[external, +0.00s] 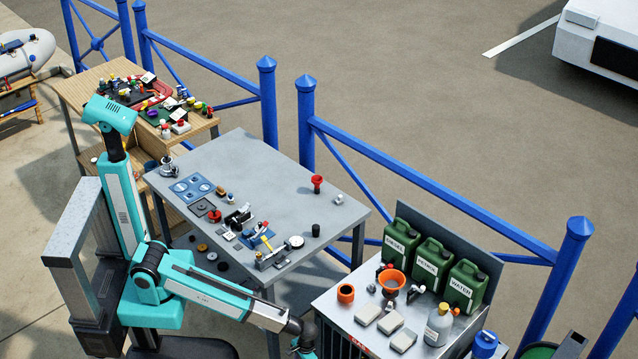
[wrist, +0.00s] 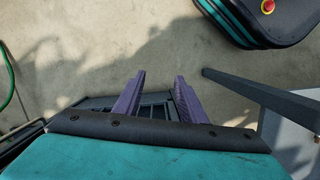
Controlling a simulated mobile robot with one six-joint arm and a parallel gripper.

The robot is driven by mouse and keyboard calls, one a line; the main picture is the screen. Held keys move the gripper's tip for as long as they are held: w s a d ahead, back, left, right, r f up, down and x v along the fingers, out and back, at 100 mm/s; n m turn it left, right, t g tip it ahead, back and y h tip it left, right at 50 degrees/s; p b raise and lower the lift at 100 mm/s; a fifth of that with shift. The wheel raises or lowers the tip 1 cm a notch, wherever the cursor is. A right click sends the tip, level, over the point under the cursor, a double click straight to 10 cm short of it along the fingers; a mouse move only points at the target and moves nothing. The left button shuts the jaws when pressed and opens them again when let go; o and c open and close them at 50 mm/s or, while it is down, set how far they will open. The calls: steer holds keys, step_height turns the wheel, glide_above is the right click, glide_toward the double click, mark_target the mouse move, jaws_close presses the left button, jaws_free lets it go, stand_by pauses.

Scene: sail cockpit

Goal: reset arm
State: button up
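My gripper (wrist: 158,100) shows in the wrist view as two purple fingers, spread apart with nothing between them. It points down over the concrete floor and a dark slatted grating. In the external view my teal arm reaches right and down to the lower edge, where its wrist end sits beside the front of the grey cabinet (external: 327,297). The fingers cannot be made out there.
The cabinet top holds green canisters (external: 401,242), an orange funnel (external: 391,280) and several other items. A grey table (external: 262,167) with small parts stands behind my arm. A wooden bench (external: 92,79) is at the left. Blue railings (external: 432,190) run behind.

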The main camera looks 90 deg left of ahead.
steer(key=s+a+f+m+g, duration=0.1)
steer(key=s+a+m, duration=0.1)
steer(key=s, duration=0.7)
steer(key=s+a+f+m+g+p, duration=0.1)
steer(key=s+a, duration=0.3)
steer(key=s, duration=0.6)
steer(key=s+a+f+m+g+y, duration=0.1)
steer(key=s+a+f+m, duration=0.1)
steer(key=s, duration=0.7)
steer(key=shift+s+a+f+m+g+p, duration=0.15)
steer(key=shift+a+f+m+g+p, duration=0.25)
steer(key=shift+f+m, duration=0.25)
